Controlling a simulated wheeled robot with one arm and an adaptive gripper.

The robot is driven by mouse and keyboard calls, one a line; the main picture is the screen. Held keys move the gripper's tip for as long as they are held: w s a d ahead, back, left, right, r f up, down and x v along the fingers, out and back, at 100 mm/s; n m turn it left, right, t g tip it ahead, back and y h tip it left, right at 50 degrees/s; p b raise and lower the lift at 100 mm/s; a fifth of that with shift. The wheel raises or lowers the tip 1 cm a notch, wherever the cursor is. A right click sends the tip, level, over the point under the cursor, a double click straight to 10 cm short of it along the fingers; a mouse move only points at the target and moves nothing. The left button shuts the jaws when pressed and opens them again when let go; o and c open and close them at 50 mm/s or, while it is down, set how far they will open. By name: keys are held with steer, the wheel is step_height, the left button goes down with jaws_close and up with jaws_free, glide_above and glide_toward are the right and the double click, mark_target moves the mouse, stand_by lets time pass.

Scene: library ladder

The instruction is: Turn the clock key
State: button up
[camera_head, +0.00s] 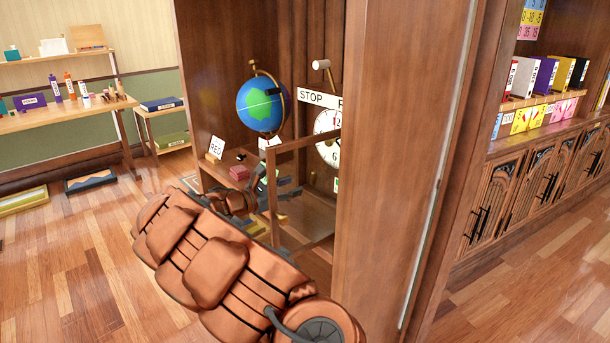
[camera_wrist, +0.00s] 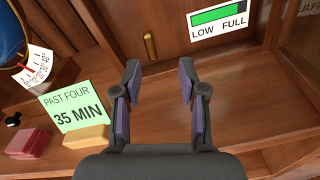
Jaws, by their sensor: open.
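A white clock face (camera_head: 326,136) with a red mark shows in the head view, partly hidden by a wooden post. In the wrist view, a small upright brass piece (camera_wrist: 150,46) stands out from the wooden back panel. It may be the clock key. My gripper (camera_wrist: 159,78) is open and empty, its fingers spread on either side below the brass piece and apart from it. A gauge (camera_wrist: 218,19) marked LOW and FULL, with a long green bar, is right of the brass piece.
A green card (camera_wrist: 72,105) reading PAST FOUR 35 MIN stands left of my fingers, by a yellow block (camera_wrist: 88,137) and red blocks (camera_wrist: 30,143). A wooden frame (camera_head: 303,143) and thick post (camera_head: 385,160) stand close right.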

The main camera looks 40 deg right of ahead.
steer(key=shift+w+d+f+n+h, duration=0.15)
steer(key=shift+w+d+n+h, duration=0.15)
steer(key=shift+d+n, duration=0.25)
steer(key=shift+w+d+f+n+h, duration=0.2)
steer(key=shift+w+d+n, duration=0.15)
steer(key=shift+d+n, duration=0.15)
steer(key=shift+d+p, duration=0.3)
steer(key=shift+d, duration=3.5)
jaws_close()
